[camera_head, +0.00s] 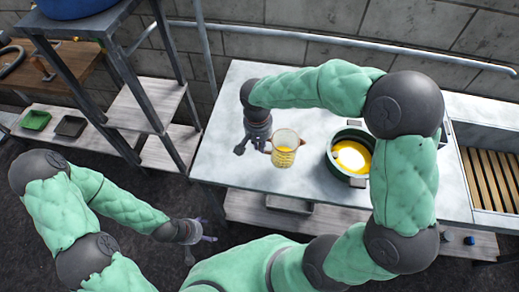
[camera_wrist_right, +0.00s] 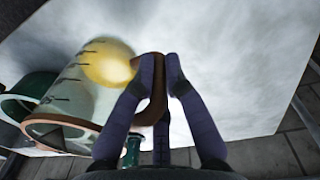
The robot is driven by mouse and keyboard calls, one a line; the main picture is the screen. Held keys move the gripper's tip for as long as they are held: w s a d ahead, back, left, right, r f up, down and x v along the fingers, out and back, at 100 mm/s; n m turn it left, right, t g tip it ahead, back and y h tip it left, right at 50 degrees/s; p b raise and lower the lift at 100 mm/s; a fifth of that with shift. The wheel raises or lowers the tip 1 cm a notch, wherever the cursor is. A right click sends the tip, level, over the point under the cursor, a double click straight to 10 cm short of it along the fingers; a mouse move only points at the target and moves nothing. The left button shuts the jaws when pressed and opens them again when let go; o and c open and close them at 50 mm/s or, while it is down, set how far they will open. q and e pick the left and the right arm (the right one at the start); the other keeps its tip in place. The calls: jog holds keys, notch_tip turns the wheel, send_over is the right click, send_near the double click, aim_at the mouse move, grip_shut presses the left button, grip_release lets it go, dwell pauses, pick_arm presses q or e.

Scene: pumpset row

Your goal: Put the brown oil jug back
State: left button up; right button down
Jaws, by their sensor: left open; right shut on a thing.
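The oil jug (camera_head: 284,152) is a clear measuring jug with a brown rim and handle and some yellow liquid low inside. It is at the middle of the metal table, left of the green pot, and looks roughly upright. I cannot tell whether its base touches the table. My right gripper (camera_head: 254,146) is at its left side. In the right wrist view the right gripper (camera_wrist_right: 160,64) is shut on the brown handle, with the jug (camera_wrist_right: 78,92) to the left. My left gripper (camera_head: 200,238) is open and empty, low in front of the table.
The green pot (camera_head: 333,168) holds yellow liquid and stands just right of the jug. The metal table (camera_head: 228,158) is bare to the left. A slatted section (camera_head: 490,182) adjoins at right. A shelf rack (camera_head: 140,108) stands at left, with small trays (camera_head: 36,120) beyond it.

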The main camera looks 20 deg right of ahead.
jog(key=shift+w+d+f+b, duration=0.1)
jog(key=shift+w+f+b, duration=0.25)
jog(key=shift+f, duration=0.55)
jog(key=shift+w+d+f+b, duration=0.1)
jog(key=shift+w+f+b, duration=0.2)
jog(key=shift+f, duration=0.55)
jog(key=shift+w+f+b, duration=0.25)
jog(key=shift+w+f, duration=0.1)
jog(key=shift+f, duration=0.55)
jog(key=shift+f, duration=0.15)
jog(key=c, duration=1.3)
grip_release()
jog(key=shift+r, duration=0.3)
jog(key=r+p, duration=0.1)
jog(key=r, duration=0.3)
jog(key=r+p, duration=0.1)
jog(key=r, duration=0.2)
jog(key=r+p, duration=0.1)
jog(key=r, duration=0.3)
jog(key=shift+a+r+p, duration=0.3)
jog(key=shift+r, duration=0.05)
